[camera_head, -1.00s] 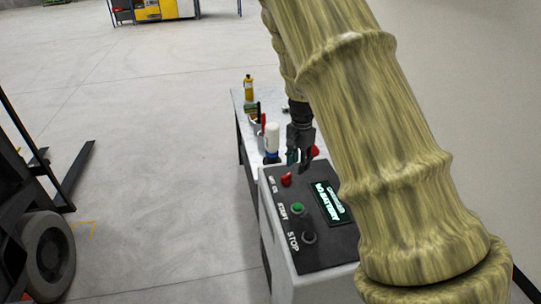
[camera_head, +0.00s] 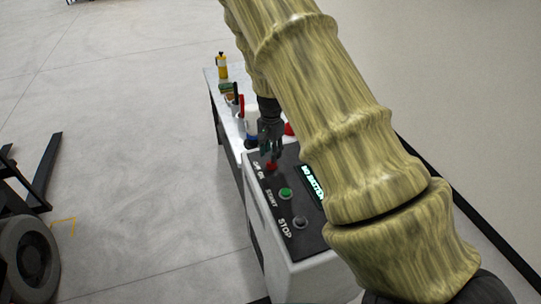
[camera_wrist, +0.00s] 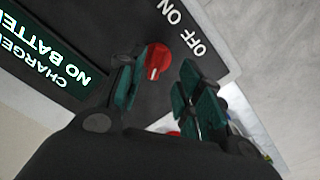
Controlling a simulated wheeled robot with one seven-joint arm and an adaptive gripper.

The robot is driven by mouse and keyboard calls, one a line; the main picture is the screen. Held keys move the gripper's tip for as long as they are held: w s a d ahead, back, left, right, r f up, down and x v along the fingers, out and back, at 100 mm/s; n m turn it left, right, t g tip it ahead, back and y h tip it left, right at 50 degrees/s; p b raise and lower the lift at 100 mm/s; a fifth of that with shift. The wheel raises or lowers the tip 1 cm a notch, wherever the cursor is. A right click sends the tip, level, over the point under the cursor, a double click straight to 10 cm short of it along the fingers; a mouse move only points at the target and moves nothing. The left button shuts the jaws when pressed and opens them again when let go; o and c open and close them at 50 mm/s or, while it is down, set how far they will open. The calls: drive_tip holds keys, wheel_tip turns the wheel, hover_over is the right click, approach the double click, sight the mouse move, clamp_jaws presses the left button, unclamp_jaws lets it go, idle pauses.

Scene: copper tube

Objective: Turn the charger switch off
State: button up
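The charger (camera_head: 290,248) is a pale box with a dark top panel. Its red rotary switch (camera_wrist: 157,57) sits beside the OFF ON lettering, with a pale mark on its face. The switch also shows in the head view (camera_head: 271,166), just below the fingertips. My gripper (camera_wrist: 163,88) is open, its two green-padded fingers apart and nothing between them. In the wrist view the switch lies close to the left finger's tip, toward the gap; I cannot tell whether they touch. In the head view my gripper (camera_head: 270,154) hangs over the switch.
The panel also has a green START button (camera_head: 286,194), a dark STOP button (camera_head: 300,222) and a lit NO BATTERY display (camera_wrist: 60,62). A table (camera_head: 229,128) behind holds a yellow bottle (camera_head: 222,66) and other items. A forklift-like vehicle (camera_head: 28,255) stands at left. Floor between is clear.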

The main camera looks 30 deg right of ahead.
drive_tip(key=shift+w+f, duration=0.15)
drive_tip(key=shift+f, duration=0.4)
drive_tip(key=shift+f+p, duration=0.3)
drive_tip(key=shift+s+d+f, duration=0.1)
drive_tip(key=shift+s+f, duration=0.1)
drive_tip(key=shift+s, duration=0.45)
drive_tip(key=shift+f, duration=0.15)
drive_tip(key=shift+w+f, duration=0.4)
drive_tip(key=shift+s+r, duration=0.2)
drive_tip(key=shift+s, duration=0.05)
drive_tip(key=c, duration=0.4)
clamp_jaws()
